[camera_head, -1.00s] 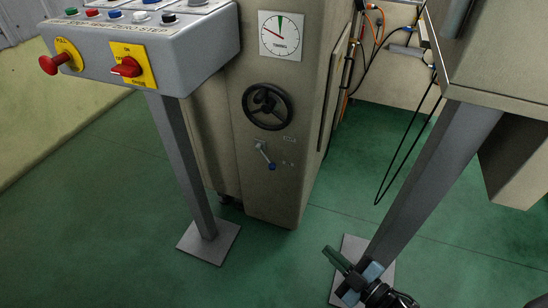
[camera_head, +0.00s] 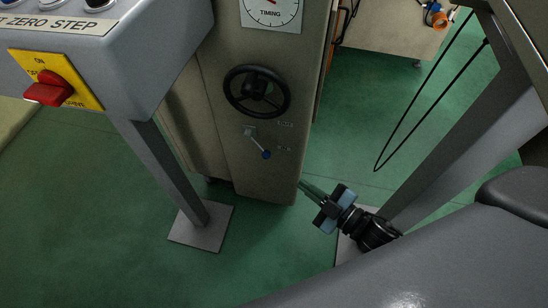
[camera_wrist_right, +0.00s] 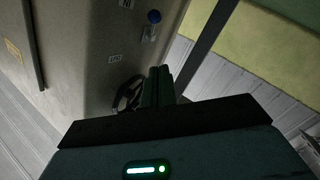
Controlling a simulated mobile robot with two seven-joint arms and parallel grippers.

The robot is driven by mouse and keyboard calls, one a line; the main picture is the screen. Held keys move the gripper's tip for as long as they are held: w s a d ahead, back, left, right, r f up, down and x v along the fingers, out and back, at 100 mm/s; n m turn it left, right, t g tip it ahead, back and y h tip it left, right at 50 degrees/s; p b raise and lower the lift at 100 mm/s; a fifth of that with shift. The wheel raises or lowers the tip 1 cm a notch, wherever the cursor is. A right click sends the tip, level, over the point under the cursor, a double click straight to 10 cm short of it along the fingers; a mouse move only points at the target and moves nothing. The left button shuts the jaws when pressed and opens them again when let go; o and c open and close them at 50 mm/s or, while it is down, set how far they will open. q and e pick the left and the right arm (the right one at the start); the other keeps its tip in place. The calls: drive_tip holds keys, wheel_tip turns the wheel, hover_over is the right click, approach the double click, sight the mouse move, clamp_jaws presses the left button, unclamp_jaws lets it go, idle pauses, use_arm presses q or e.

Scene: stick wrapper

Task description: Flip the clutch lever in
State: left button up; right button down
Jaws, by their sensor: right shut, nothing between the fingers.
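The clutch lever (camera_head: 258,143) is a small light lever with a blue knob, on the front of the beige machine cabinet (camera_head: 228,165). It sits below the black handwheel and slants down to the right. In the right wrist view its blue knob (camera_wrist_right: 154,16) shows at the top, beyond the fingertips. My right gripper (camera_head: 304,185) is shut and empty, below and right of the lever, apart from it. Its dark green fingers (camera_wrist_right: 158,86) show closed together in the right wrist view. My left gripper is not in view.
The black handwheel (camera_head: 257,91) is just above the lever and the timing dial (camera_head: 271,11) above that. A grey control box (camera_head: 120,55) with a red switch stands on a post at left. A black cable loop (camera_head: 412,115) hangs at right. Green floor is open before the cabinet.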

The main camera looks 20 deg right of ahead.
drive_tip(key=b, duration=0.1)
approach(267, 157)
drive_tip(key=w+a+r, duration=0.2)
drive_tip(key=a+r, duration=0.1)
drive_tip(key=shift+w+a+f+b, duration=0.1)
drive_tip(key=shift+w+f+b, duration=0.5)
drive_tip(key=shift+w, duration=0.35)
drive_tip(key=shift+w+a+f+b, duration=0.15)
drive_tip(key=shift+w+f+b, duration=0.4)
drive_tip(key=shift+w, duration=0.4)
drive_tip(key=shift+w+a+f+b, duration=0.1)
drive_tip(key=shift+w+f+b, duration=0.1)
drive_tip(key=shift+f+b, duration=0.5)
drive_tip(key=shift+w+t+b, duration=0.1)
drive_tip(key=shift+t+b, duration=0.3)
drive_tip(key=shift+b, duration=0.1)
drive_tip(key=shift+r+m, duration=0.1)
drive_tip(key=shift+m, duration=0.2)
